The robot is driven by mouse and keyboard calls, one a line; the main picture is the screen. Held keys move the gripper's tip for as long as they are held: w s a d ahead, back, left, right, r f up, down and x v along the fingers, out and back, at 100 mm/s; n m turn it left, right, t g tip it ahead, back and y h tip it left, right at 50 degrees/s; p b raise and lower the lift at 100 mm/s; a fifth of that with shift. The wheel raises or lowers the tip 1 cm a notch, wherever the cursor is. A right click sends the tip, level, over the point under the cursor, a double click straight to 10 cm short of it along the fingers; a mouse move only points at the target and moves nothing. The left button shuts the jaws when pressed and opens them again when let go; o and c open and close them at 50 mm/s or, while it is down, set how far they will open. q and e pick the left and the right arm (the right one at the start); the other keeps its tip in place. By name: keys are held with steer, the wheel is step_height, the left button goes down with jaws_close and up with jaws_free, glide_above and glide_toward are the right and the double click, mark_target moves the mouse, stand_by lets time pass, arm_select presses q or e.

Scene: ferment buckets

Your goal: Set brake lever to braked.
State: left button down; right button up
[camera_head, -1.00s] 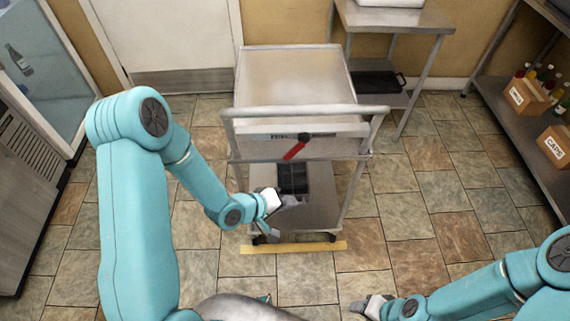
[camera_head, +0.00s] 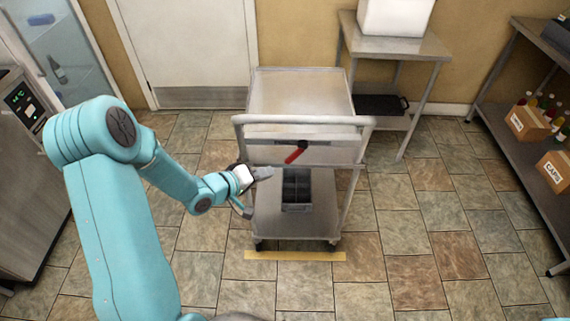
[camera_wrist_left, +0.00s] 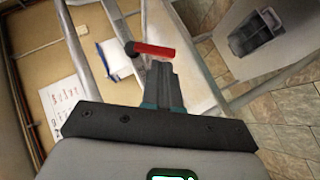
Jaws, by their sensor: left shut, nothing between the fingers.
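The brake lever (camera_head: 293,156) has a red handle and a dark pivot on the front panel of the metal cart (camera_head: 300,95). In the head view its handle slants down and left from the pivot. My left gripper (camera_head: 268,172) is shut and empty, just below and left of the handle. In the left wrist view the red lever (camera_wrist_left: 155,49) lies across the picture just beyond the shut fingertips (camera_wrist_left: 163,68). I cannot tell whether they touch. Markings by the lever are too small to read. My right gripper is out of view.
A dark crate (camera_head: 297,188) sits on the cart's lower shelf. The cart's push bar (camera_head: 300,120) runs above the lever. A yellow floor strip (camera_head: 295,255) lies before the cart. A steel table (camera_head: 395,45) stands behind right, a shelf (camera_head: 500,120) far right. The floor right of the cart is clear.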

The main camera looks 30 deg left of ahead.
mark_target(296, 153)
arm_select(q)
steer(key=s+a+r+n+y+p, duration=0.1)
steer(key=s+a+r, duration=0.1)
steer(key=a, duration=0.3)
steer(key=shift+s+a+y, duration=0.15)
steer(key=shift+a+y, duration=0.2)
steer(key=shift+y, duration=0.05)
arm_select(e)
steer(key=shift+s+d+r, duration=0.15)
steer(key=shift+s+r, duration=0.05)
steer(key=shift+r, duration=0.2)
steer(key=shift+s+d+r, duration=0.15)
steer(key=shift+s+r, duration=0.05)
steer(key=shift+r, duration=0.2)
arm_select(q)
steer(key=shift+r, duration=0.1)
steer(key=d+p+x, duration=0.2)
steer(key=x, duration=1.1)
steer(key=shift+s+d+f+p, duration=0.2)
steer(key=shift+s+f+p, duration=0.15)
steer(key=shift+f, duration=0.05)
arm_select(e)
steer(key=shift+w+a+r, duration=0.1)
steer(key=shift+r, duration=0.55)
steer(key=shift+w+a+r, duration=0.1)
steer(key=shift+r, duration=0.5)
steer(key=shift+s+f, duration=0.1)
